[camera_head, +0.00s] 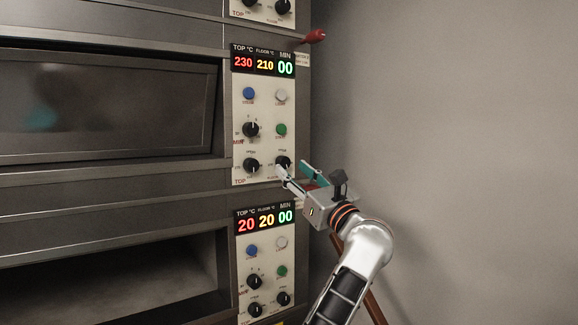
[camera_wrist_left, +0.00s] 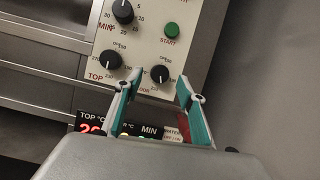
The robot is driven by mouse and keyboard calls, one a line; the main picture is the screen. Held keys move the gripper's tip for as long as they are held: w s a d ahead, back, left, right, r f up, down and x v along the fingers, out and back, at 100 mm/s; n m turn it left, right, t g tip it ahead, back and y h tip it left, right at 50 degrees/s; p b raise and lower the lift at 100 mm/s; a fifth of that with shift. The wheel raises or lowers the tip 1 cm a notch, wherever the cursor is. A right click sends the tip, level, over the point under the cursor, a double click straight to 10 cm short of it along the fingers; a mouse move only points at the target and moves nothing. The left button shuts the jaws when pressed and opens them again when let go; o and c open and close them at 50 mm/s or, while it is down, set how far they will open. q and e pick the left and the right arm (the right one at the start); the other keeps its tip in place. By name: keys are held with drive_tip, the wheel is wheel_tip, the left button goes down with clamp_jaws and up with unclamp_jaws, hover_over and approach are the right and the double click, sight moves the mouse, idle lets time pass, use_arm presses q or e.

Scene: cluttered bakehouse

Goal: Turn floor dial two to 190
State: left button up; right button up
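The black floor dial (camera_head: 283,162) is the lower right knob on the middle oven panel (camera_head: 240,110). It also shows in the left wrist view (camera_wrist_left: 159,74), between the two fingertips. The panel's display (camera_head: 264,63) reads TOP 230, FLOOR 210, MIN 00. My left gripper (camera_head: 292,167) is open at this dial, one finger on either side of it in the wrist view. Whether the fingers touch the dial is unclear. In the head view, a fingertip partly covers the dial's lower edge. My right gripper is not in view.
The top dial (camera_head: 251,165) sits close to the left of the floor dial, with the timer dial (camera_head: 251,129) and green start button (camera_head: 281,129) above. A lower panel's display (camera_head: 264,221) reads 20, 20, 00. A red knob (camera_head: 315,36) juts out above. Bare wall is at right.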

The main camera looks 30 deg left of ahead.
sight(283, 163)
use_arm(q)
drive_tip(key=shift+x, duration=1.4)
